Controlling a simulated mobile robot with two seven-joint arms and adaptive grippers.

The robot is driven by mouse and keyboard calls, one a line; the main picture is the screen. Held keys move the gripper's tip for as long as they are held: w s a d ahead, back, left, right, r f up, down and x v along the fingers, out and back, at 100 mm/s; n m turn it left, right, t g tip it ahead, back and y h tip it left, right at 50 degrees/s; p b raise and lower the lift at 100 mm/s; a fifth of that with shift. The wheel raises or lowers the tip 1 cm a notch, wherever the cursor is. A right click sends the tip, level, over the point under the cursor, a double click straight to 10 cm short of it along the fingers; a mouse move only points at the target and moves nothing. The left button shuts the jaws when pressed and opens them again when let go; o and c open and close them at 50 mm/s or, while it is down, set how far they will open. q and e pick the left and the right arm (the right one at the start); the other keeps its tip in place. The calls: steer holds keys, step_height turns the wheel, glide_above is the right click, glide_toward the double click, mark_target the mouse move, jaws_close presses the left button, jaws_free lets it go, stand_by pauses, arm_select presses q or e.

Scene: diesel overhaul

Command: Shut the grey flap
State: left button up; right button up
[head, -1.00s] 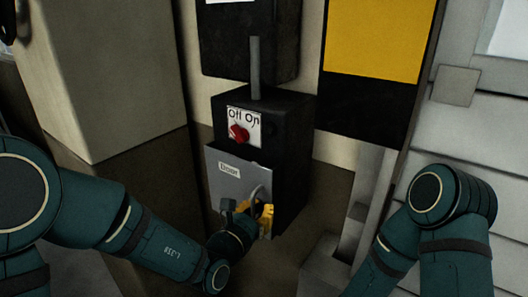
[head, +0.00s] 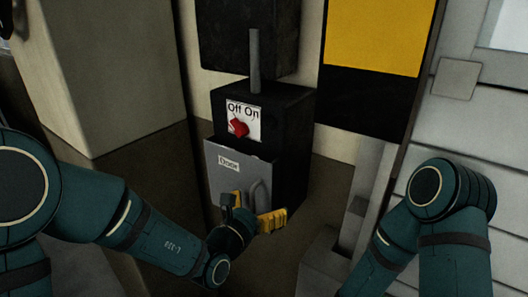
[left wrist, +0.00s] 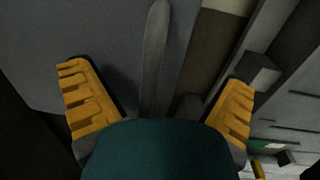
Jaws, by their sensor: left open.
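The grey flap (head: 225,182) is on the front of a black box (head: 290,150) in the head view. It bears a small white label and a grey loop handle (head: 257,192) at its lower right. The flap's top edge stands a little forward of the box's face; how far it is open is hard to tell. My left gripper (head: 260,207) is open at the handle, its yellow fingers spread. In the left wrist view the handle (left wrist: 155,50) rises between the open fingers (left wrist: 156,80), touching neither visibly. My right gripper is out of view.
Above the flap is a red Off/On knob (head: 239,127) and an upright grey rod (head: 255,60). A large beige block (head: 100,80) stands at the left. A yellow and black panel (head: 375,40) and grey structure are at the right.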

arm_select(q)
steer(key=v, duration=0.6)
steer(key=shift+s+a, duration=0.3)
steer(key=s+d+f+m+g+h+b, duration=0.1)
steer(key=s+d+f+m+g, duration=0.1)
steer(key=s+f+m+g, duration=0.5)
steer(key=s+d+f+m+g+h+b, duration=0.1)
steer(key=s+d+f+m+g, duration=0.25)
steer(key=f, duration=0.55)
steer(key=s+a+f+m+g+y, duration=0.55)
steer(key=s+a+f, duration=0.2)
steer(key=f, duration=0.35)
steer(key=w+a+f+m+t+y+b, duration=0.1)
steer(key=w+a+f+m, duration=0.1)
steer(key=f+m, duration=0.3)
steer(key=w+a+f+m+t+y+b, duration=0.1)
steer(key=w+a+f+m+t, duration=0.1)
steer(key=a+f+m, duration=0.3)
steer(key=shift+w+f+m+y+b, duration=0.3)
steer(key=shift+w+m+y, duration=0.05)
steer(key=shift+w+m, duration=0.25)
